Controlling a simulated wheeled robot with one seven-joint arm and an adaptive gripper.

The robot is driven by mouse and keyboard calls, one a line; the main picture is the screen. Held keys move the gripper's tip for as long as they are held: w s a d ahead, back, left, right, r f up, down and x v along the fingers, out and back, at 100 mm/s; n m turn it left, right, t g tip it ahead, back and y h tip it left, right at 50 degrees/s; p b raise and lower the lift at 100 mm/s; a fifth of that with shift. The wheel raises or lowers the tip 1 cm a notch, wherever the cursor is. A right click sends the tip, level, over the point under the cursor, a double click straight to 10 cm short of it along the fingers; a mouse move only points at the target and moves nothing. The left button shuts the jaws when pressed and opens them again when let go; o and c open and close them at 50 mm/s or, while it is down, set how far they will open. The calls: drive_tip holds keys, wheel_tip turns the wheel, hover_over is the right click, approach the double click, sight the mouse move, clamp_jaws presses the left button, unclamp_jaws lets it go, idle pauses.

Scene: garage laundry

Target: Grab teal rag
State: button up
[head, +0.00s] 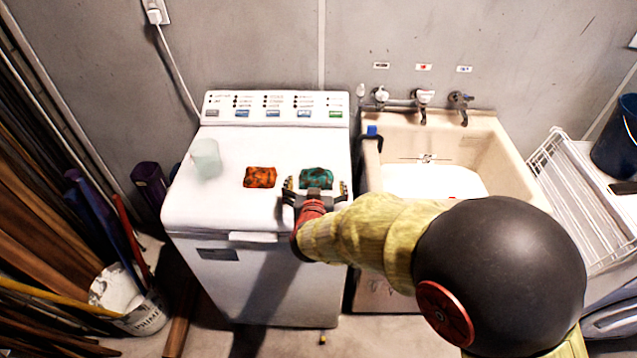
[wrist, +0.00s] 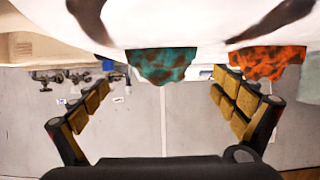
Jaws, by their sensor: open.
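The teal rag (head: 316,178), mottled with brown patches, lies on the white washing machine top (head: 225,215) near its right side. It also shows in the wrist view (wrist: 163,65), in the gap between the fingers. An orange rag (head: 260,177) with dark patches lies to its left, apart from it; in the wrist view the orange rag (wrist: 270,62) is beyond the right finger. My gripper (head: 315,187) is open and empty, with its fingers spread at the near edge of the teal rag. Whether a finger touches it I cannot tell.
A pale cup (head: 206,158) stands at the left of the washer top. The control panel (head: 275,106) rises at the back. A beige sink (head: 500,150) with taps adjoins on the right. Boards and a bucket (head: 135,305) crowd the left floor.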

sight(316, 175)
drive_tip(key=b+x, duration=0.2)
drive_tip(key=x, duration=0.4)
drive_tip(key=shift+w+a+b, duration=0.1)
drive_tip(key=shift+w+b, duration=0.2)
drive_tip(key=shift+b, duration=0.05)
drive_tip(key=shift+r, duration=0.1)
drive_tip(key=shift+c, duration=0.9)
drive_tip(key=c, duration=1.1)
